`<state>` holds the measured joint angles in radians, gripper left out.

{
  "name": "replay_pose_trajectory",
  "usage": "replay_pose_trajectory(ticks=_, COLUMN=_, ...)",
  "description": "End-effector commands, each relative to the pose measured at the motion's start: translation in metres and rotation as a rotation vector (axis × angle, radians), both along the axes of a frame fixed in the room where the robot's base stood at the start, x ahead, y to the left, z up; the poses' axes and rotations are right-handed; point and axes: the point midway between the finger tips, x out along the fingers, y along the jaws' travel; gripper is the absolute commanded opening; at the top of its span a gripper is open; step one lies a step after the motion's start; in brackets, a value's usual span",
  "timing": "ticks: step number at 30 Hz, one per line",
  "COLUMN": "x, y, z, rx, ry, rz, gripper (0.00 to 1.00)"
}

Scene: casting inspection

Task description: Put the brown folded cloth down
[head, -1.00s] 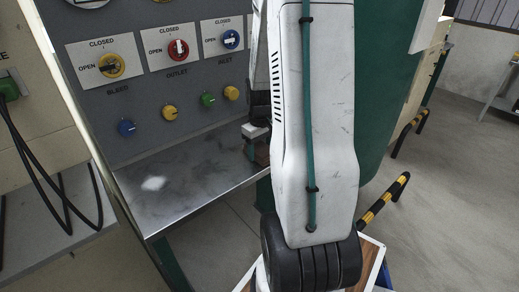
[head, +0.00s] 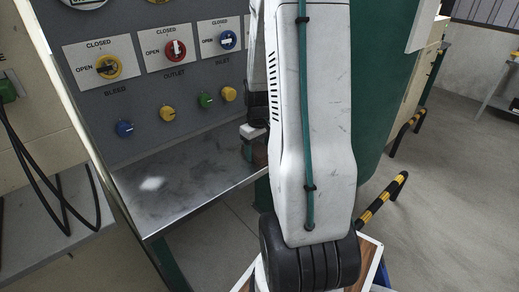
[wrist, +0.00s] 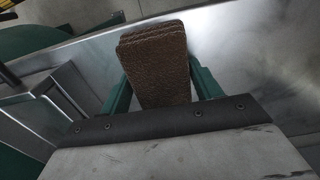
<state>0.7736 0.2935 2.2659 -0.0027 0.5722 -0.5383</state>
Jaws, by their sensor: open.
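The brown folded cloth (wrist: 157,66) is a thick, rough-textured stack of layers. In the wrist view it stands between the two green fingers of my gripper (wrist: 163,84), over the bare metal shelf (wrist: 235,45). The jaws are open, with a finger on each side of the cloth. Whether the cloth's hidden lower end touches the shelf I cannot tell.
A grey panel (head: 185,80) with yellow, red and blue valve knobs rises behind the shelf. The shelf's left part (head: 150,190) is bare. A green cylindrical body (head: 385,80) stands right of my arm. Black-and-yellow bars (head: 382,200) stand on the floor at right.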

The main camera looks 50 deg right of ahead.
Motion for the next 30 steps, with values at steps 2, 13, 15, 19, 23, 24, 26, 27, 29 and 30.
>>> replay_pose_trajectory(ticks=2, x=-0.003, y=0.007, z=-0.007, rx=0.015, ry=0.011, rz=0.000, gripper=0.81)
replay_pose_trajectory(ticks=13, x=-0.003, y=0.001, z=0.058, rx=0.007, ry=0.004, rz=-0.005, gripper=0.81)
replay_pose_trajectory(ticks=15, x=-0.003, y=0.001, z=0.074, rx=0.006, ry=0.005, rz=-0.005, gripper=0.81)
replay_pose_trajectory(ticks=19, x=-0.003, y=0.001, z=0.099, rx=0.006, ry=0.005, rz=-0.004, gripper=0.81)
replay_pose_trajectory(ticks=23, x=-0.003, y=0.002, z=0.115, rx=0.008, ry=0.006, rz=-0.003, gripper=0.81)
replay_pose_trajectory(ticks=24, x=-0.003, y=0.002, z=0.119, rx=0.008, ry=0.006, rz=-0.003, gripper=0.81)
replay_pose_trajectory(ticks=26, x=-0.003, y=0.004, z=0.124, rx=0.006, ry=0.006, rz=0.000, gripper=0.81)
replay_pose_trajectory(ticks=27, x=-0.002, y=0.009, z=0.128, rx=0.006, ry=0.005, rz=0.003, gripper=0.81)
replay_pose_trajectory(ticks=29, x=0.001, y=0.023, z=0.137, rx=0.002, ry=0.000, rz=0.014, gripper=0.81)
replay_pose_trajectory(ticks=30, x=0.002, y=0.037, z=0.145, rx=-0.002, ry=-0.003, rz=0.024, gripper=0.81)
